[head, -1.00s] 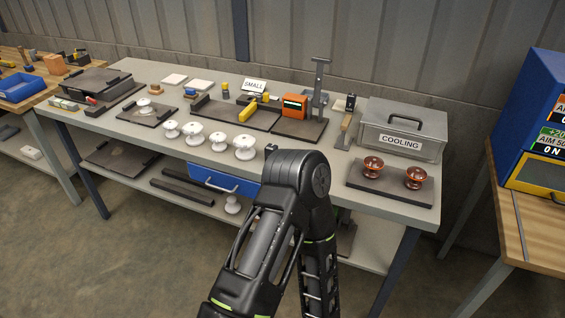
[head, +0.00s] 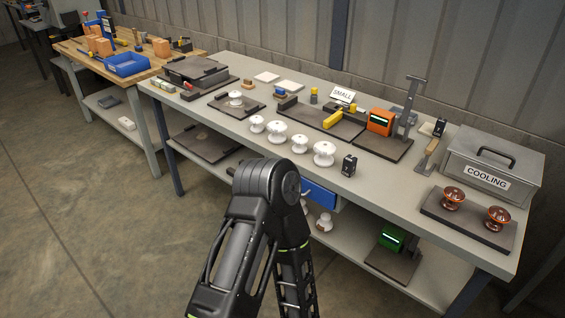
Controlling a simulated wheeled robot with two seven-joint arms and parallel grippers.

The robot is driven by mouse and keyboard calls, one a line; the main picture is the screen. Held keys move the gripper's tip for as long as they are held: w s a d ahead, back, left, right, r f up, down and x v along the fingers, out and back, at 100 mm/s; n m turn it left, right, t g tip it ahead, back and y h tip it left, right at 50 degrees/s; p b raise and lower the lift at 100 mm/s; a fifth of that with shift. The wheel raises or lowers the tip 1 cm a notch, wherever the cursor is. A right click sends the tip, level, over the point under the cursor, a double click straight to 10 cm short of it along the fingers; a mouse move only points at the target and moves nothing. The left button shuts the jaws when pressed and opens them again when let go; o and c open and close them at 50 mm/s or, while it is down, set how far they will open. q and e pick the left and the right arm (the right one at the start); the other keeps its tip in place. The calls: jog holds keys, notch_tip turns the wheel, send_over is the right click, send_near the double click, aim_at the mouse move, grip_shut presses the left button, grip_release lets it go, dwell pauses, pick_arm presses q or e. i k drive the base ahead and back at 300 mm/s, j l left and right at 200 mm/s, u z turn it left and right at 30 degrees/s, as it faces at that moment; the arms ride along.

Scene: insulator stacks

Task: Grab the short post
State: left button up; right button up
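No thing is clearly marked as the short post. White ribbed insulators stand in a row on the grey bench (head: 228,118): a leftmost one (head: 256,124), a second (head: 277,132), a third (head: 299,144) and a rightmost one (head: 324,154). Another white insulator (head: 235,98) sits on a dark plate farther left. A white piece (head: 324,222) shows on the lower shelf, partly behind my arm. A dark arm link of mine rises from the bottom centre, in front of the bench's front edge. Neither gripper is in view.
At right, two brown insulators (head: 452,197) stand on a dark tray (head: 462,227) before the grey COOLING box (head: 518,188). A SMALL sign (head: 343,94) and an orange device (head: 380,122) stand at the back. A wooden bench (head: 85,57) with a blue bin (head: 127,64) is at left.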

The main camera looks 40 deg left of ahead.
aim_at(348, 165)
jog(key=u, duration=0.85)
jog(key=i+l, duration=0.15)
jog(key=i, duration=0.45)
jog(key=i+l, duration=0.1)
jog(key=i, duration=0.5)
